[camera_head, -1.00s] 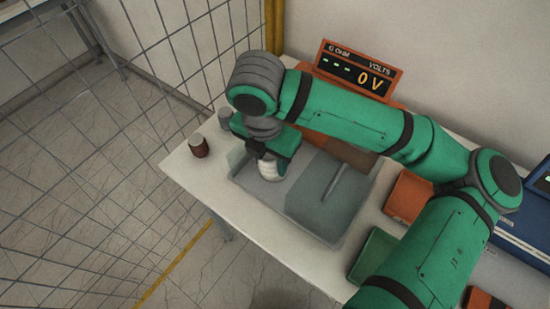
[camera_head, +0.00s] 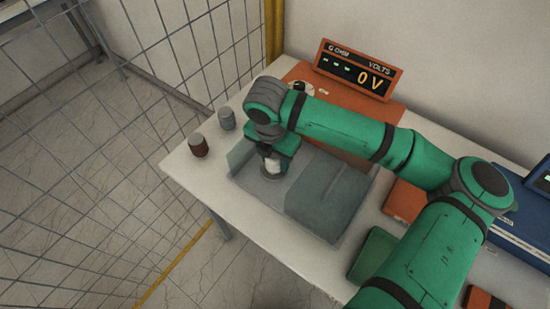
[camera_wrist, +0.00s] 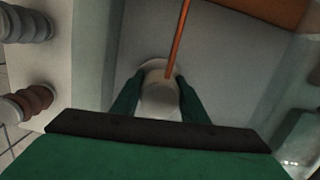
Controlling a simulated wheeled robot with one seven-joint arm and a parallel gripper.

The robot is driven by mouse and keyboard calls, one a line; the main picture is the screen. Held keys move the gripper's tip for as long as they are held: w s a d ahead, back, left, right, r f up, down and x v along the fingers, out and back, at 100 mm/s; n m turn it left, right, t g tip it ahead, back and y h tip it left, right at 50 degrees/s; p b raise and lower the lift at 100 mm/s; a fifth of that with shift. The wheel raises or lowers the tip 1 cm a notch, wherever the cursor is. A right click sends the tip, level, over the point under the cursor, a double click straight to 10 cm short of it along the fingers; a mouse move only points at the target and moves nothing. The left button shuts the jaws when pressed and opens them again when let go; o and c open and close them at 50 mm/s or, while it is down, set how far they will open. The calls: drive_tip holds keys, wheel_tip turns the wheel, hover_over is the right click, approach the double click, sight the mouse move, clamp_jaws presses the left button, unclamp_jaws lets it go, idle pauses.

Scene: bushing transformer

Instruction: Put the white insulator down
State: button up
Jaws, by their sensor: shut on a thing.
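The white insulator (camera_head: 271,165) is held upright in my gripper (camera_head: 266,158), over the left part of a grey tray (camera_head: 318,238). In the wrist view the insulator (camera_wrist: 160,95) sits between the two green fingers of my gripper (camera_wrist: 160,90), which are shut on it. A thin orange-brown rod (camera_wrist: 179,40) shows at its top in that view. A round pale base shows around its lower end against the grey tray floor. I cannot tell whether the base touches the floor.
A brown insulator (camera_head: 199,147) and a grey insulator (camera_head: 226,120) stand on the white table (camera_head: 188,180) left of the tray. An orange meter (camera_head: 357,70) reading 0 V stands behind. A green box (camera_head: 374,256) lies right.

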drive_tip(key=shift+f, duration=0.15)
drive_tip(key=o, duration=1.2)
drive_tip(key=shift+o, duration=0.2)
drive_tip(key=r, duration=0.8)
drive_tip(key=s+r, duration=0.1)
drive_tip(key=r, duration=0.3)
drive_tip(key=shift+s+a+r, duration=0.1)
drive_tip(key=shift+a+r, duration=0.05)
drive_tip(key=shift+a, duration=0.2)
